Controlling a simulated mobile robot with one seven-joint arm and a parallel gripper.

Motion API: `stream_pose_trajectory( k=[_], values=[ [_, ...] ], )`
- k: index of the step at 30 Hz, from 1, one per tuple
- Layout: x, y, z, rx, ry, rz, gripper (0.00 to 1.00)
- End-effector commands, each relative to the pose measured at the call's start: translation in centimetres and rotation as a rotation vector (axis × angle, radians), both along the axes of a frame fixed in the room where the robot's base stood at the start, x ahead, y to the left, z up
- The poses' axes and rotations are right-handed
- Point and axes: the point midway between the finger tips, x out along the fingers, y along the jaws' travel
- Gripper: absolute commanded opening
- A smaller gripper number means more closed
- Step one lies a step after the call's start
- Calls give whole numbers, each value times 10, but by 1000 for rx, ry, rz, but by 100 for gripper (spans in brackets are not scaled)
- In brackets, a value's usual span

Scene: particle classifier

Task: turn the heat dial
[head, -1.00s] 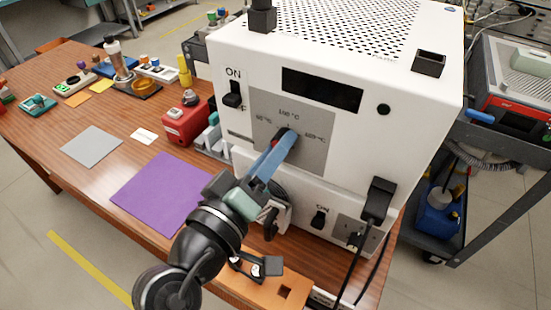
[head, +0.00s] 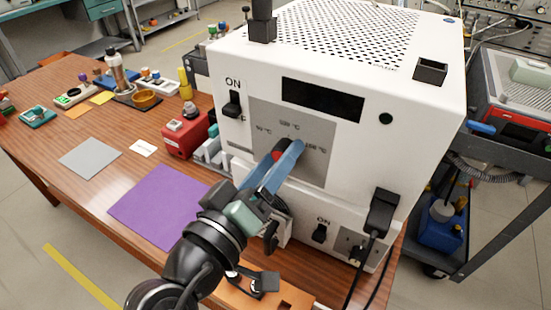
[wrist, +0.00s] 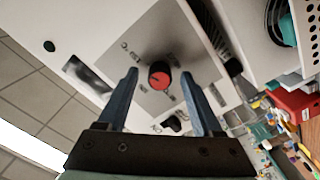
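The heat dial (wrist: 159,77) is a round knob with a red face and dark rim, on the grey panel (wrist: 155,45) of the white machine. In the wrist view it shows between my two blue fingers, with a gap on each side. My gripper (wrist: 157,74) is open and empty in front of the panel. In the head view my gripper (head: 281,160) covers much of the dial, which shows as a dark and red patch (head: 277,154) beside the fingers. The exact depth between fingertips and dial is hard to tell.
The white machine (head: 410,140) carries an upper ON switch (head: 232,103), a dark display (head: 322,99), a dark green light (head: 386,118) and a lower switch (head: 320,233). A red box (head: 187,135) and a purple mat (head: 160,207) lie to the left on the wooden table.

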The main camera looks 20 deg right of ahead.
Motion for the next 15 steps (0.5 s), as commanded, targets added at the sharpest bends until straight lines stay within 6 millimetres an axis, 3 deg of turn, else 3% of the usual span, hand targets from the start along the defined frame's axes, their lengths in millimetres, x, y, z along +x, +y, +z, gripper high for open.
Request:
stream_pose_trajectory(
  k=[8,15],
  values=[
    [-1,1,0,-2,1,1,67],
    [-19,27,-1,-2,1,6,67]
  ],
)
